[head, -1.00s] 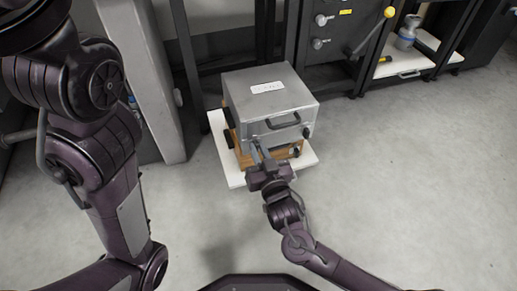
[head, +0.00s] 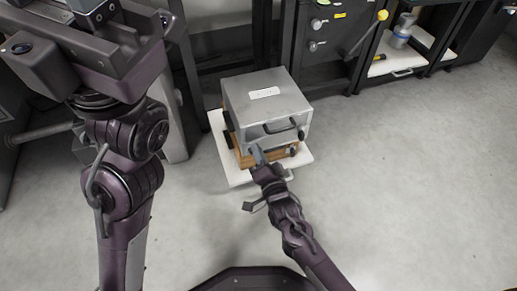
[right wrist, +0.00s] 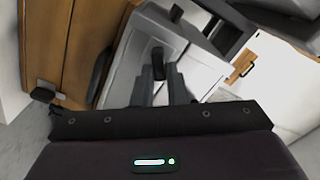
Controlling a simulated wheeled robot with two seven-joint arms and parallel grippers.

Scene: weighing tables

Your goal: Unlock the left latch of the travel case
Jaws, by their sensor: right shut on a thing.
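The grey metal travel case (head: 267,95) has a pale label on its lid and a dark handle (head: 281,126) on its front. A dark right latch (head: 301,134) shows beside the handle. My right gripper (head: 258,153) is at the left part of the case's front and hides the left latch in the head view. In the right wrist view the black left latch (right wrist: 158,63) stands between the fingers of my right gripper (right wrist: 164,88), which are shut on it. My left arm is raised at the left; its fingertips cannot be made out.
The case sits on a brown wooden box (head: 245,158) on a white platform (head: 225,172). A dark cabinet (head: 330,60) with knobs and a yellow-tipped lever stands behind. A shelf at upper right bears a grey-blue container (head: 402,35). The floor (head: 400,190) to the right is clear.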

